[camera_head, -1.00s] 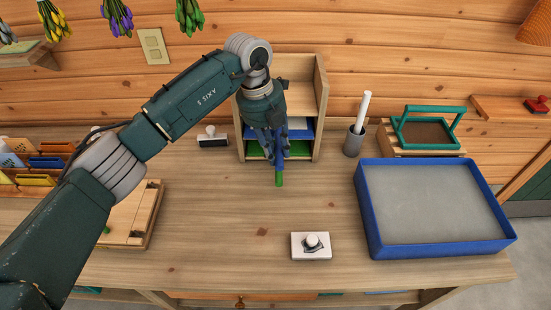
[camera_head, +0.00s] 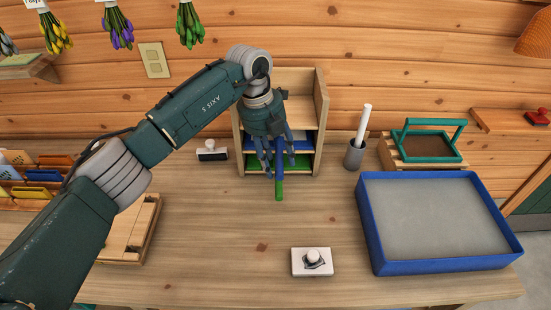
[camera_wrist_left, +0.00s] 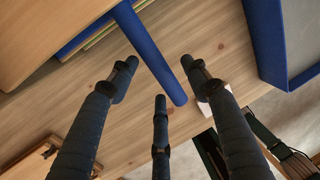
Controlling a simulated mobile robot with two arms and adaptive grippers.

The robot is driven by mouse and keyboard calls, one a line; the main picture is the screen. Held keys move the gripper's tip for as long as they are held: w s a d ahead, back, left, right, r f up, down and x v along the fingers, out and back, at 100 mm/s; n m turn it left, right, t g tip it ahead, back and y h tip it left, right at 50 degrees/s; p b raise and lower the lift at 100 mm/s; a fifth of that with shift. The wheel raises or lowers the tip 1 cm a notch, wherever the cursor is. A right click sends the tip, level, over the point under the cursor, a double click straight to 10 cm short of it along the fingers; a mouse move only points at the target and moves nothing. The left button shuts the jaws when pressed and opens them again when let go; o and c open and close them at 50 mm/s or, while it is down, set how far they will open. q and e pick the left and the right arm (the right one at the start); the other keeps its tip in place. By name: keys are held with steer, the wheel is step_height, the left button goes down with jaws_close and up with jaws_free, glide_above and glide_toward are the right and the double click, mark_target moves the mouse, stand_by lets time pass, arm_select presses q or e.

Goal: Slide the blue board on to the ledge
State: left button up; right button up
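The blue board (camera_head: 299,145) lies in a small wooden shelf unit (camera_head: 318,120) at the back of the table. A blue bar, apparently its handle, sticks out toward me; in the wrist view the blue bar (camera_wrist_left: 150,50) runs down between my fingers. My left gripper (camera_head: 268,165) is in front of the shelf, pointing down. Its fingers are spread around the blue bar with gaps visible in the wrist view. The hand hides the left part of the blue board. The wooden ledges (camera_head: 320,157) show only at their front edges. My right gripper is not in view.
A green board (camera_head: 297,163) with a green bar (camera_head: 279,190) lies below the blue one. A grey cup (camera_head: 354,154) and a blue-rimmed tray (camera_head: 450,266) stand to the right. A white stamp block (camera_head: 312,262) lies in front. The middle of the table is clear.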

arm_select(q)
step_height(320, 180, up, 12)
steer(key=a, duration=0.2)
steer(key=shift+a, duration=0.15)
stand_by(0.5)
